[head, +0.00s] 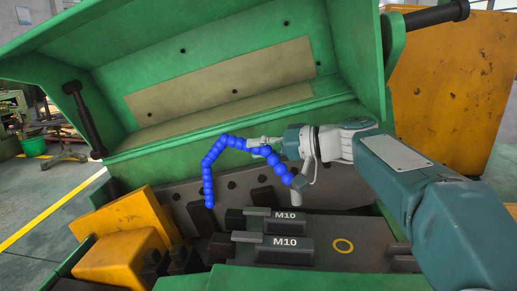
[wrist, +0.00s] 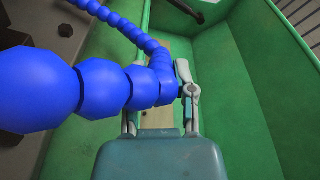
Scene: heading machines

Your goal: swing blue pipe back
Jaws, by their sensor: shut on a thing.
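The blue pipe (head: 219,148) is a chain of blue beads in the head view. It rises from a base at the right, arches to the left, and its free end hangs down over the dark machine bed. My gripper (head: 262,147) is shut on the pipe along its upper stretch, right of the arch. In the wrist view the pipe (wrist: 98,92) runs large across the left, and my gripper (wrist: 160,92) closes around a bead near the middle. The pipe partly hides the fingers there.
The green hood (head: 215,75) stands open behind the pipe. Two dark blocks marked M10 (head: 285,242) lie on the bed below. Orange blocks (head: 125,250) sit at the left, and an orange panel (head: 450,85) stands at the right. A black handle (head: 84,115) projects at the hood's left.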

